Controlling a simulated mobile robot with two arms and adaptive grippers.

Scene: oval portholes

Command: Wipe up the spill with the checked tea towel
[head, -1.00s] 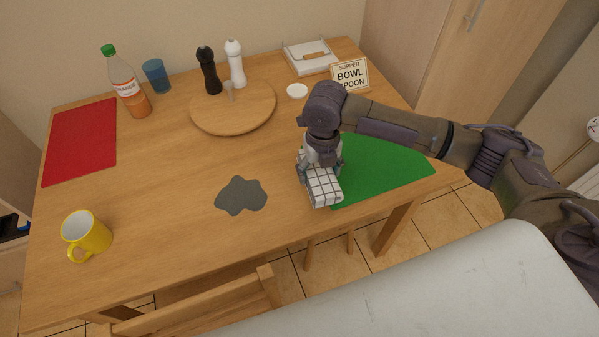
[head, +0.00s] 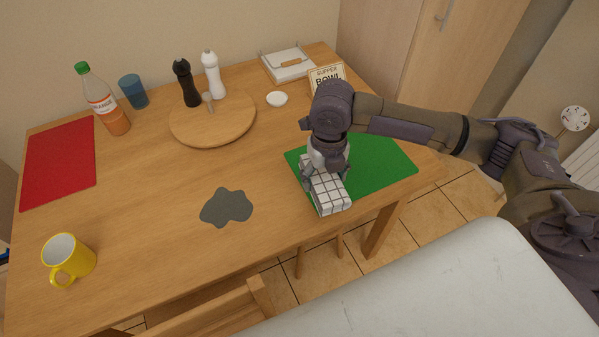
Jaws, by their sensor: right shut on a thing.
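The checked tea towel (head: 331,198) is white with dark grid lines and folded into a pad. My right gripper (head: 325,176) is shut on it, at the left part of the green mat near the table's front edge. The fingertips are partly hidden by the towel and the wrist. I cannot tell whether the towel touches the mat. The spill (head: 227,207) is a dark grey puddle on the bare wood, to the left of the towel and apart from it. My left gripper is not in view.
A yellow mug (head: 72,260) stands at the front left, near a red mat (head: 60,163). A bottle (head: 104,101), blue cup (head: 133,91), round board (head: 213,124) with two mills, small white dish (head: 277,99) and sign stand farther back. A chair (head: 215,308) is at the front. Wood around the spill is clear.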

